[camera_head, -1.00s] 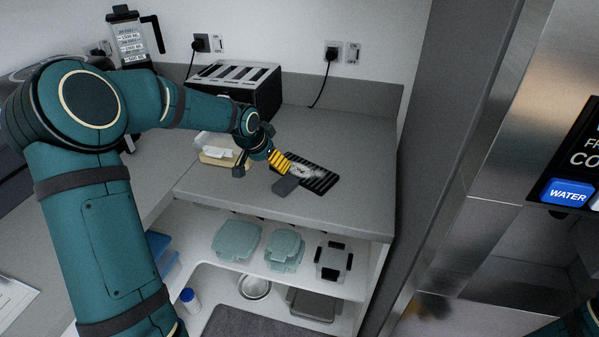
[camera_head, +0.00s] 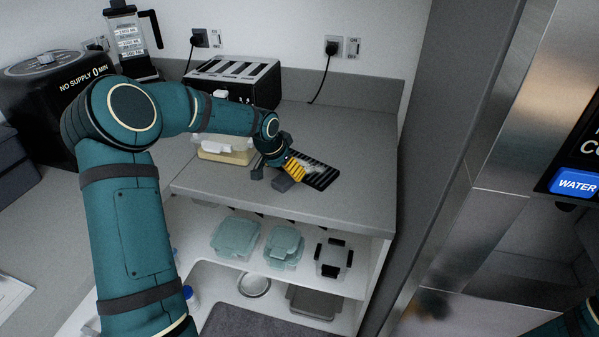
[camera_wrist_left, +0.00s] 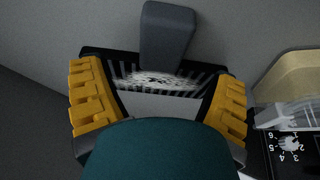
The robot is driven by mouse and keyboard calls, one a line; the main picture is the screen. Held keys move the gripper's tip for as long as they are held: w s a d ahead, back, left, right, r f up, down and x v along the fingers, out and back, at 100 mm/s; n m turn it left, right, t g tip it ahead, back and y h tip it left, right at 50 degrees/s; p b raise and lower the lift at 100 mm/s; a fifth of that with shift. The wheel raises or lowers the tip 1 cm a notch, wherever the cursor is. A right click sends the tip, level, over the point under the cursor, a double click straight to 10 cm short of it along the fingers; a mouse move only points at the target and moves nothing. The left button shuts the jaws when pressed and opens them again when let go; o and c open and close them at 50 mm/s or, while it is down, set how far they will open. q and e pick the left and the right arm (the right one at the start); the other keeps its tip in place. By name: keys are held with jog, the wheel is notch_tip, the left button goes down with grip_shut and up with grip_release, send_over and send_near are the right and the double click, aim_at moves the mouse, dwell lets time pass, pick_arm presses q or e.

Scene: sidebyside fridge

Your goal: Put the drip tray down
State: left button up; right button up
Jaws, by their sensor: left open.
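The drip tray (camera_head: 324,178) is a black slotted tray lying on the grey counter (camera_head: 350,140), near its right front part. A pale patch shows on its slats. My left gripper (camera_head: 300,168) is over the tray's left part, with a yellow finger showing. In the left wrist view its two yellow fingers (camera_wrist_left: 160,85) are apart, one on each side of the tray (camera_wrist_left: 120,70). I cannot tell whether they touch it. A dark grey block-like piece (camera_wrist_left: 168,38) overlaps the tray's edge there. My right gripper is out of view.
A beige container (camera_head: 225,155) and a toaster (camera_head: 240,85) stand behind and left of the tray. Clear containers (camera_head: 285,245) sit on the shelf below. A steel fridge (camera_head: 500,150) is at right. Counter behind the tray is clear.

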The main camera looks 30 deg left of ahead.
aim_at(288, 174)
pick_arm(q)
jog(key=b+x, duration=0.1)
jog(key=x, duration=0.3)
jog(key=shift+w+f, duration=0.2)
jog(key=shift+f, duration=0.1)
jog(key=c, duration=1.4)
jog(key=shift+r, duration=0.1)
